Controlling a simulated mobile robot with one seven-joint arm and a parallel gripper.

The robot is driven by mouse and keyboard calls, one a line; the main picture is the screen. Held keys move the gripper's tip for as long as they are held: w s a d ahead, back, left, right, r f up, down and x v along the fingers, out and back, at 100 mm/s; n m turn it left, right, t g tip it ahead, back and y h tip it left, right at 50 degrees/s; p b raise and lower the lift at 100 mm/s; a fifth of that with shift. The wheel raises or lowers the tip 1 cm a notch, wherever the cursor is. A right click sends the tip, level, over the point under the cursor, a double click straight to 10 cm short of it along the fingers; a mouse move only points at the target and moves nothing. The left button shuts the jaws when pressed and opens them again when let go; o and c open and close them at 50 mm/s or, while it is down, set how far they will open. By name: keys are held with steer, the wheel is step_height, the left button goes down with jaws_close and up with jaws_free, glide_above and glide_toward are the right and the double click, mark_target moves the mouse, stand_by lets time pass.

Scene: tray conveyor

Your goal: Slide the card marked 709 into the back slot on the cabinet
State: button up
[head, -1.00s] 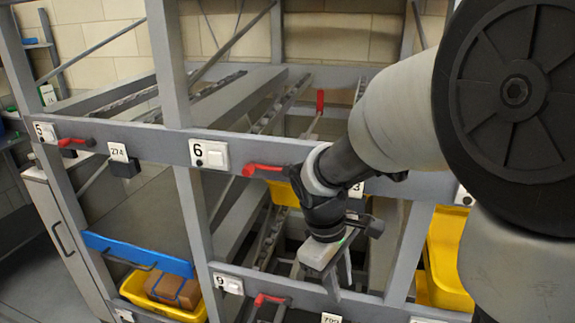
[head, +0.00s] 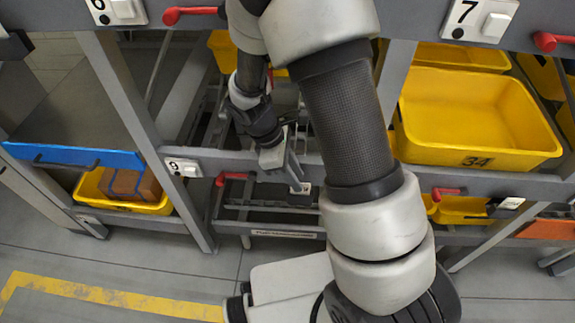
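My gripper (head: 290,165) is in the head view, left of my forearm, in front of the rack's lower rail. Its fingers point down and to the right. A small white card (head: 300,188) shows at the fingertips against the lower rail; its number is too small to read. I cannot tell whether the fingers touch or hold it, or how far they are apart. The cabinet and its back slot are not identifiable in this view.
The rack's lower rail (head: 480,181) carries red levers and labels. A yellow tray (head: 470,115) marked 34 sits at right. Open floor (head: 150,262) lies at lower left.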

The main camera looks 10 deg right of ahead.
steer(key=shift+b+x, duration=0.4)
steer(key=shift+x, duration=1.55)
steer(key=shift+c, duration=0.5)
jaws_close()
steer(key=shift+w+r, duration=0.1)
steer(key=shift+r, duration=0.05)
steer(key=shift+r+p, duration=2.2)
steer(key=shift+r, duration=0.25)
steer(key=shift+r+p, duration=1.7)
steer(key=shift+r, duration=0.35)
